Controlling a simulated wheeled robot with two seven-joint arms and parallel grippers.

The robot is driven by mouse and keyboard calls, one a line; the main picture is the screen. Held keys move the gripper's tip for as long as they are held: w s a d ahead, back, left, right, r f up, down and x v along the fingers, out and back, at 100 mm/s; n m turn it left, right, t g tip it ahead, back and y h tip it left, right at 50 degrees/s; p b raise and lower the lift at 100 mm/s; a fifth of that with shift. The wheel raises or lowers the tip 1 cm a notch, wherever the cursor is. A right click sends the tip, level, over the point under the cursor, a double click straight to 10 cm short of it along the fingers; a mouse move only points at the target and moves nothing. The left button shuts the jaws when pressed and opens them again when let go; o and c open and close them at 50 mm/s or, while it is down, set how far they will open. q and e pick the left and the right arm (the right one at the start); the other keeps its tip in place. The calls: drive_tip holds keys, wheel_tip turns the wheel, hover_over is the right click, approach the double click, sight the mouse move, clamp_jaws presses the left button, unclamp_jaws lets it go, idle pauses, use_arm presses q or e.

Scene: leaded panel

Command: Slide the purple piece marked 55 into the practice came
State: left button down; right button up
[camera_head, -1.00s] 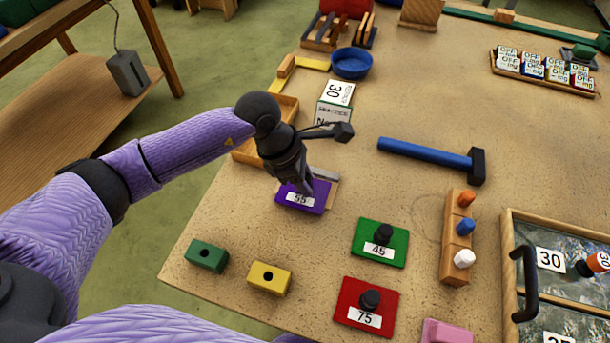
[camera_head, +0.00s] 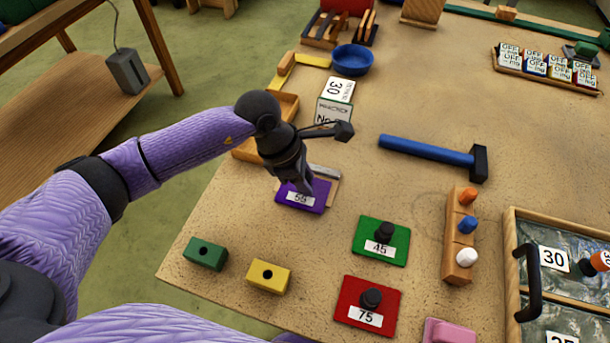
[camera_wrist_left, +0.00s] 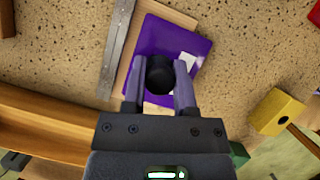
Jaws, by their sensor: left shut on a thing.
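The purple piece marked 55 (camera_head: 322,192) lies at the table's left part, at the near side of a small wooden board (camera_head: 334,187). My left gripper (camera_wrist_left: 160,82) is shut on the black knob of the purple piece (camera_wrist_left: 196,50), seen from above in the left wrist view. The practice came is a grey metal strip (camera_head: 324,171) along the far side of the board. In the left wrist view the came (camera_wrist_left: 117,45) runs beside the piece, with a strip of bare wood between them. My right gripper is not in view.
Green (camera_head: 206,254) and yellow (camera_head: 268,277) blocks stand near the front edge. Green piece 45 (camera_head: 369,245) and red piece 75 (camera_head: 350,296) lie to the right. A blue-handled hammer (camera_head: 425,151) lies beyond. A wooden tray (camera_head: 290,103) is behind my gripper.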

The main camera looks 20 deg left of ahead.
use_arm(q)
drive_tip(key=shift+w+b, duration=0.75)
drive_tip(key=shift+w, duration=0.1)
idle(0.4)
drive_tip(key=shift+c, duration=1.6)
unclamp_jaws()
drive_tip(key=shift+r, duration=0.1)
drive_tip(key=p+v, duration=0.2)
drive_tip(key=v, duration=0.7)
drive_tip(key=shift+s+r, duration=0.3)
